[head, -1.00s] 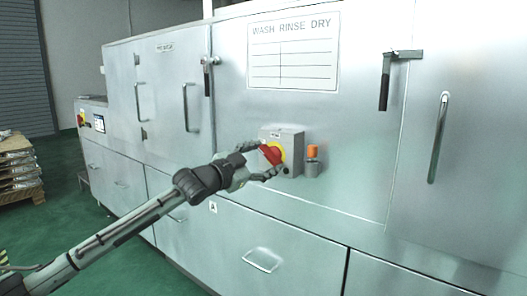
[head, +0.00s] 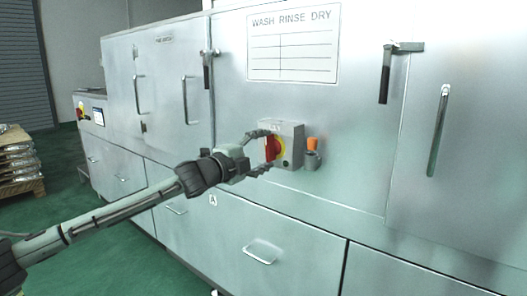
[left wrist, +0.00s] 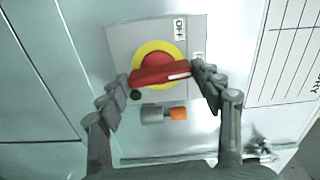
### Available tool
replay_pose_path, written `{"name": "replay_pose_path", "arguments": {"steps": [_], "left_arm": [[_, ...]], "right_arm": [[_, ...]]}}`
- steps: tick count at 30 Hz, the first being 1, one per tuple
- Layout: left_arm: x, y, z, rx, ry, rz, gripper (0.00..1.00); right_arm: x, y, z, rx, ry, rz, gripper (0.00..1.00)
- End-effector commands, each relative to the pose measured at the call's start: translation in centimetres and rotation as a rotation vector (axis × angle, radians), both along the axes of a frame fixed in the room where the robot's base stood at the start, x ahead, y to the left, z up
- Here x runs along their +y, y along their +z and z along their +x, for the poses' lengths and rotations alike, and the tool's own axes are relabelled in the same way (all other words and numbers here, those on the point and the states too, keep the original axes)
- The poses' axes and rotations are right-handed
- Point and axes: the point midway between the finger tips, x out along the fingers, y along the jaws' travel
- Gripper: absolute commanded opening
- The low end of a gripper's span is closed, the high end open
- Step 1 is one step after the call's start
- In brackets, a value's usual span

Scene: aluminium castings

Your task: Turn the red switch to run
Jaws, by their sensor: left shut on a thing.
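The red switch (head: 274,148) is a bar handle on a yellow disc, on a grey box (head: 294,146) fixed to the metal machine front. My left gripper (head: 265,149) reaches it from the left, one finger above and one below. In the left wrist view my left gripper (left wrist: 160,76) is shut across the length of the red handle (left wrist: 158,72), a fingertip at each end. A white mark on the handle lies at its right end there. An OFF label (left wrist: 180,28) shows above; a second label (left wrist: 197,57) is partly hidden by the right finger.
An orange-topped grey fitting (head: 312,152) sits just right of the switch box. Door handles (head: 386,78) stick out from the machine front. A pallet stack (head: 20,165) stands far left on the green floor.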

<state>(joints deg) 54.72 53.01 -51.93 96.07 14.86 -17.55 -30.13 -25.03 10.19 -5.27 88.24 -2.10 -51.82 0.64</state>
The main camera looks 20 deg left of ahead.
Motion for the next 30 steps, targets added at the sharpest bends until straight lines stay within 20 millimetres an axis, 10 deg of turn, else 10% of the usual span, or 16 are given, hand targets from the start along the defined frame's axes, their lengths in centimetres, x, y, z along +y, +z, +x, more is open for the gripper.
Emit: {"name": "replay_pose_path", "arguments": {"steps": [24,25,30], "left_arm": [[-0.01,0.09,0.00,-0.042,0.000,0.110,0.36],[-0.01,0.09,0.00,-0.042,0.000,0.110,0.69],[-0.01,0.07,0.00,-0.041,0.000,0.109,0.86]], "right_arm": [[0.00,0.05,0.02,0.000,0.000,0.000,0.40],[0.00,0.05,0.02,0.000,0.000,0.000,0.40],[0.00,0.05,0.02,0.000,0.000,0.000,0.40]]}}
